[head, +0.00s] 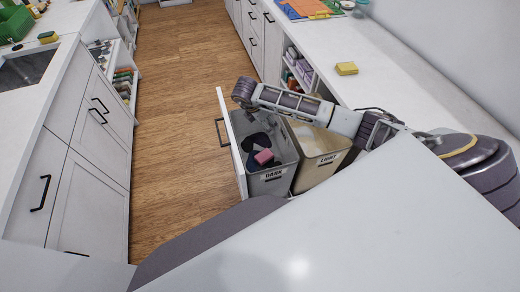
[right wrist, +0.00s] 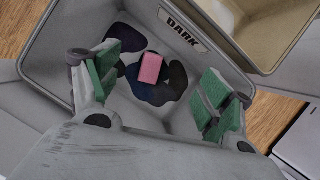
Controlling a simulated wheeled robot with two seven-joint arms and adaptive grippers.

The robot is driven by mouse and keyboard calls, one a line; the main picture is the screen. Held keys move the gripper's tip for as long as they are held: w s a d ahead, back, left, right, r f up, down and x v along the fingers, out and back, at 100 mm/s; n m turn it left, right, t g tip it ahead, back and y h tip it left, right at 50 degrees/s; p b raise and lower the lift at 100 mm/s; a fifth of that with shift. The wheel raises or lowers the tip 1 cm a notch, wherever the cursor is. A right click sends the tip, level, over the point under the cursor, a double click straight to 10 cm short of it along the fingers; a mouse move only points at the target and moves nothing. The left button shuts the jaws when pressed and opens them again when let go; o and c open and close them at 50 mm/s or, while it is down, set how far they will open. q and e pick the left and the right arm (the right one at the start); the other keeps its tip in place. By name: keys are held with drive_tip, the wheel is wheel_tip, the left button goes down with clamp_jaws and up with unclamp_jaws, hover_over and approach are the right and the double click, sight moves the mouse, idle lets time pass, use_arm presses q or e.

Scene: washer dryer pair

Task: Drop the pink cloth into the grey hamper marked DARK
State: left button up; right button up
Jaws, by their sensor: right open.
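The pink cloth (head: 263,156) lies inside the grey hamper marked DARK (head: 268,185), on top of dark cloths. In the right wrist view the pink cloth (right wrist: 150,69) looks like a small folded block near the middle of the hamper floor, with dark blue and black pieces around it. The DARK label shows on the hamper's rim in that view (right wrist: 183,28). My right gripper (right wrist: 160,88) is open above the hamper, its green-padded fingers wide apart on both sides of the cloth and not touching it. My left gripper is out of view.
A second, cream-lined hamper marked LIGHT (head: 318,165) stands directly right of the grey one. Both are in a pulled-out drawer with a white front (head: 232,145). A yellow sponge (head: 347,69) lies on the right counter. The wooden floor (head: 175,110) is clear.

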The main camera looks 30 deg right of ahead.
drive_tip(key=v, duration=1.2)
idle(0.3)
idle(1.0)
